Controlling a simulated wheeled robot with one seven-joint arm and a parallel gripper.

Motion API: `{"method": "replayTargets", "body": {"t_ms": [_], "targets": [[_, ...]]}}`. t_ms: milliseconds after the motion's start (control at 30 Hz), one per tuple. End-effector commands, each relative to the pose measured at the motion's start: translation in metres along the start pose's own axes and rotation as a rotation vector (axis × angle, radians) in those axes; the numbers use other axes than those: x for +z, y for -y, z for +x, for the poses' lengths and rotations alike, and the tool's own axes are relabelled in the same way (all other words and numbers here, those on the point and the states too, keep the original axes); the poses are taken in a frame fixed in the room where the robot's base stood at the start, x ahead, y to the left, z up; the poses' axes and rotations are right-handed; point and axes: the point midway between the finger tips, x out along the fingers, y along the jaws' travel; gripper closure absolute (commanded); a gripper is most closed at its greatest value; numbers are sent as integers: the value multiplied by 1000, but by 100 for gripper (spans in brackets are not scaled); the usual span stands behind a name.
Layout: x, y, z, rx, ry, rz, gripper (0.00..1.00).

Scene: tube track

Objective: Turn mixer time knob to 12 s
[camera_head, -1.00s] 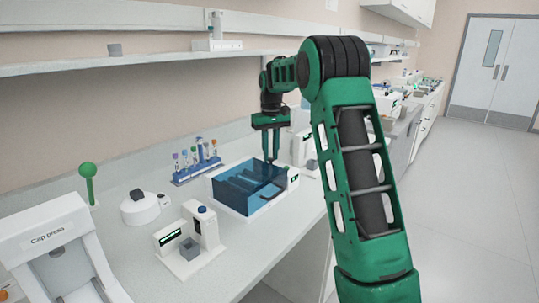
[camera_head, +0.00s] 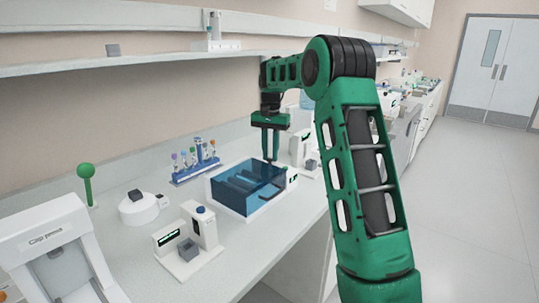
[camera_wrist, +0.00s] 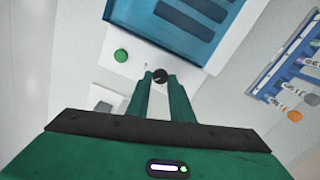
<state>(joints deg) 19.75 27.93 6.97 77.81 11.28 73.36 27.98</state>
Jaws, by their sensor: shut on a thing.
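The mixer (camera_head: 232,192) is a white box with a clear blue lid, standing on the bench in the head view. The wrist view shows its blue lid (camera_wrist: 188,32) and white panel. On the panel are a small black knob (camera_wrist: 160,75) and a round green button (camera_wrist: 121,56). My gripper (camera_head: 270,160) points down at the mixer's right side. In the wrist view its two fingertips are closed around the black knob. The fingers partly hide the knob, and I cannot read its setting.
A blue rack of capped tubes (camera_head: 195,167) stands behind and left of the mixer. A small white device (camera_head: 204,226) stands in front left, and the cap press (camera_head: 50,240) is farther left. A white device (camera_head: 302,145) stands just right of my gripper.

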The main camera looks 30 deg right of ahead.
Motion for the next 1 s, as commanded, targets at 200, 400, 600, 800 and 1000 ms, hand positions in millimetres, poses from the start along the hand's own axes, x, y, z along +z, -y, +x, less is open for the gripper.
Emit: {"method": "replayTargets", "body": {"t_ms": [200, 400, 600, 800, 1000], "targets": [[4, 5, 0, -3, 4, 30, 100], [5, 6, 0, -3, 4, 35, 100], [6, 8, 0, -4, 4, 33, 100], [5, 6, 0, -3, 3, 36, 62], [3, 4, 0, -2, 3, 41, 62]]}}
